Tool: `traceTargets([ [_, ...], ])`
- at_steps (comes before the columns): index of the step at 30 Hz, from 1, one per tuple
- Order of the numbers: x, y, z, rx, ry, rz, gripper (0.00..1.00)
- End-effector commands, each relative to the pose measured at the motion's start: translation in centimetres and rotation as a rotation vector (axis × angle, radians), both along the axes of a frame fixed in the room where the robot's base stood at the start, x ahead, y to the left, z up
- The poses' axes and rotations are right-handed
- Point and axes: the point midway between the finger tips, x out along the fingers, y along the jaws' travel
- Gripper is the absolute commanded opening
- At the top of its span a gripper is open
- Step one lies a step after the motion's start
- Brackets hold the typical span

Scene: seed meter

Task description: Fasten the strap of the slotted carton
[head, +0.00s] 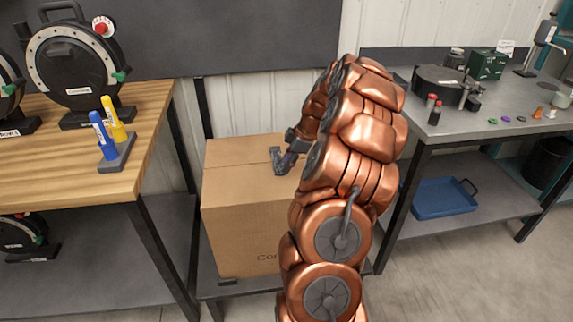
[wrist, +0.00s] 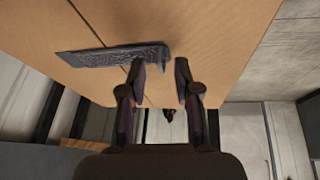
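The cardboard carton (head: 238,230) stands upright on a low grey platform between two benches; printing on its front is partly hidden by my arm. In the wrist view, the carton (wrist: 215,45) fills the upper picture, with thin seams on its face. A dark grey textured strap (wrist: 95,57) lies across it from the left, its right end by the left fingertip and partly in the gap. My gripper (wrist: 160,72) is open, its two fingers apart over the carton. I cannot tell whether either finger touches the strap. In the head view, my arm hides the carton's right side.
A wooden bench (head: 150,120) at left carries black reels (head: 80,70) and a stand with blue and yellow pens (head: 115,150). A grey metal bench (head: 470,125) at right holds a green box (head: 487,65) and bottles. A blue tray (head: 443,198) lies on its lower shelf. Floor shows at front right.

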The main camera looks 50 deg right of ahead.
Motion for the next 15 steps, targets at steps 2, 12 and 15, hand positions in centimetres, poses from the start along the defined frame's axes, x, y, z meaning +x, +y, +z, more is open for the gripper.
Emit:
traceTargets([
  [2, -0.4, -0.3, 1.2, -0.002, -0.002, 0.000, 0.32],
  [12, -2.7, -1.7, 7.1, -0.004, -0.003, -0.002, 0.32],
  [15, -3.2, -2.0, 8.4, -0.004, -0.004, -0.002, 0.32],
])
